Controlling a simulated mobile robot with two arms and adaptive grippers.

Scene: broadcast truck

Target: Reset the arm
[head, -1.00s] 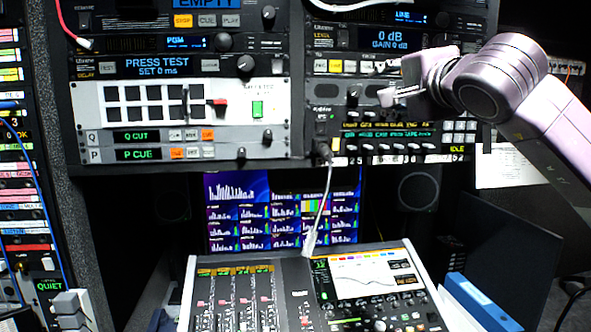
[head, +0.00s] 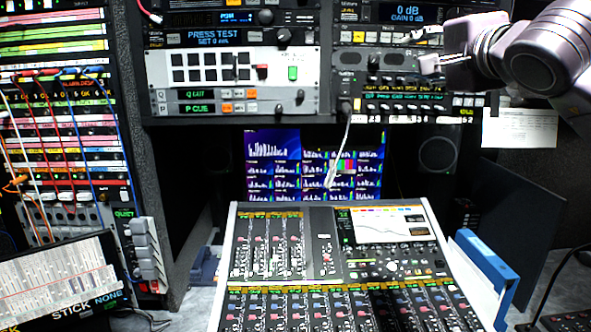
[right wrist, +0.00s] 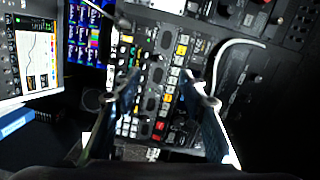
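My right arm comes in from the right edge of the head view. Its gripper (head: 438,58) is raised in front of the upper right rack units. In the right wrist view the gripper (right wrist: 164,85) shows two dark fingers standing well apart with nothing between them. Beyond the fingers is a panel of lit buttons (right wrist: 150,122). I cannot tell whether a finger touches the rack. My left arm and gripper are not in view.
The mixing console (head: 330,208) stands below the rack, with a multiview screen (head: 272,165) behind it. A patch bay with cables (head: 65,135) is at left. A cable (head: 341,150) hangs from the rack. A blue binder (head: 487,262) stands right of the console.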

